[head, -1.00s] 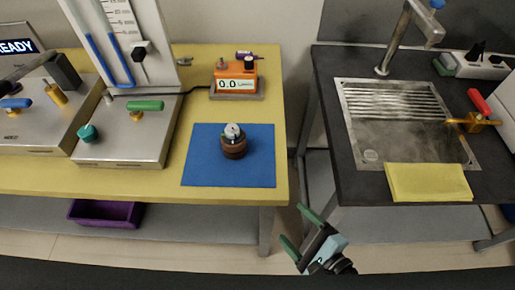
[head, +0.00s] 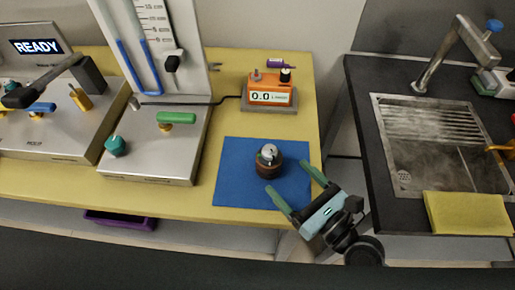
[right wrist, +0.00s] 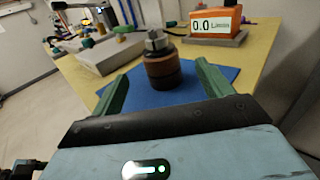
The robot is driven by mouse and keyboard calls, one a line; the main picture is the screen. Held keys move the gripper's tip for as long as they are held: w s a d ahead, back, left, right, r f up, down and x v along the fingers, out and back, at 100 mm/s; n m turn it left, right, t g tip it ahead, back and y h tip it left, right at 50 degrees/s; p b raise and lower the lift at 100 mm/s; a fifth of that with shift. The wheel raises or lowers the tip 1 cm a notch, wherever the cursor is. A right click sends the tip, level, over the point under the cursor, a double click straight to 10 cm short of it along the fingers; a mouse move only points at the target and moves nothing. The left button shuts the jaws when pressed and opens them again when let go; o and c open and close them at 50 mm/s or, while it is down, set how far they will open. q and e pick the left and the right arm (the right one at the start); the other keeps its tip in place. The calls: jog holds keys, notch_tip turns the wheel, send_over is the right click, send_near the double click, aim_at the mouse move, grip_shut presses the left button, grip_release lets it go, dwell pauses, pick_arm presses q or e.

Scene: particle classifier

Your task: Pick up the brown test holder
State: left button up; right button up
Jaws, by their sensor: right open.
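The brown test holder (head: 268,163) is a short round brown piece with a silver metal top. It stands upright on the blue mat (head: 232,188) on the yellow table. It also shows in the right wrist view (right wrist: 162,73), ahead of and between my fingers. My right gripper (head: 290,180) is open and empty at the front right of the holder, its green fingers pointing toward it. The fingertips reach over the mat's front right part, apart from the holder. The right gripper (right wrist: 163,90) fills the lower right wrist view. My left gripper is not in view.
An orange meter (head: 270,91) reading 0.0 stands behind the mat. Metal units with green (head: 176,118) and blue handles stand to the left. A dark counter with a sink (head: 440,140) and a yellow cloth (head: 468,213) is to the right, across a gap.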

aim_at(269, 157)
jog(key=shift+w+a, duration=0.15)
jog(key=shift+r, duration=0.1)
jog(key=shift+w+a, duration=0.1)
jog(key=shift+w, duration=0.05)
jog(key=shift+p+x, duration=0.45)
jog(key=shift+x, duration=3.25)
jog(key=shift+c, duration=0.5)
